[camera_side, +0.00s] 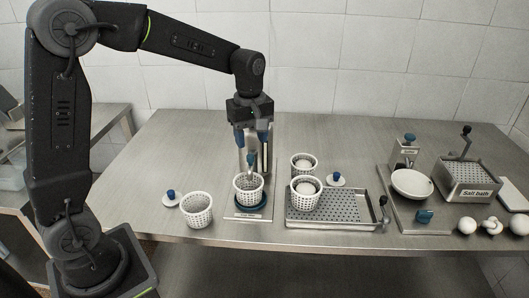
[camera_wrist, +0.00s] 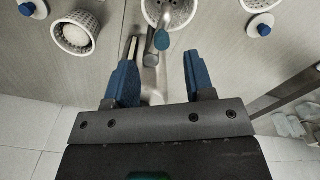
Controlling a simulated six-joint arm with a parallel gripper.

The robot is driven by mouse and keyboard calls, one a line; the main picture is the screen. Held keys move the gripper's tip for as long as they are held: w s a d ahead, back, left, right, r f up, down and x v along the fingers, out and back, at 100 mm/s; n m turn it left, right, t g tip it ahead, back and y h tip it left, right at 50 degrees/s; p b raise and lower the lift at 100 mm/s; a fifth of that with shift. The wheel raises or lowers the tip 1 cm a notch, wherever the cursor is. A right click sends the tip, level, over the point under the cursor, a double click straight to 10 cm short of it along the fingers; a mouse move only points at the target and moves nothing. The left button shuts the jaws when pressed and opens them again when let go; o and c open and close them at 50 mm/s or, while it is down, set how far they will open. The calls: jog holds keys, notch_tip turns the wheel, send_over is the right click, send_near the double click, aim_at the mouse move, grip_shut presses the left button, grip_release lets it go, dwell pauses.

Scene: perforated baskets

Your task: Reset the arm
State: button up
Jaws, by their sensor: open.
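My gripper (camera_side: 252,140) hangs pointing down above the upright post of the press station. Its two blue fingers are apart with nothing held between them; the gap also shows in the wrist view (camera_wrist: 160,62). Below it, a white perforated basket (camera_side: 248,190) sits on the blue round base of the station. A blue-tipped lever (camera_side: 250,160) stands just above that basket's rim, and in the wrist view its blue tip (camera_wrist: 162,40) lies just beyond the finger gap.
Another basket (camera_side: 197,211) and a blue-knobbed lid (camera_side: 171,199) stand left. Right are a perforated tray (camera_side: 335,222), a filled basket (camera_side: 305,196), another filled basket (camera_side: 304,172) behind, and a lid (camera_side: 336,180). Farther right are a bowl (camera_side: 411,185), salt bath (camera_side: 470,181) and white balls.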

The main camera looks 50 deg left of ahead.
jog(key=s+d+r+m+t, duration=0.2)
jog(key=s+r+m, duration=0.1)
jog(key=s+m, duration=0.4)
jog(key=s+d+r+m+t, duration=0.3)
jog(key=s+m, duration=0.5)
jog(key=s, duration=0.5)
jog(key=shift+s+d+t, duration=0.25)
jog(key=shift+t, duration=0.05)
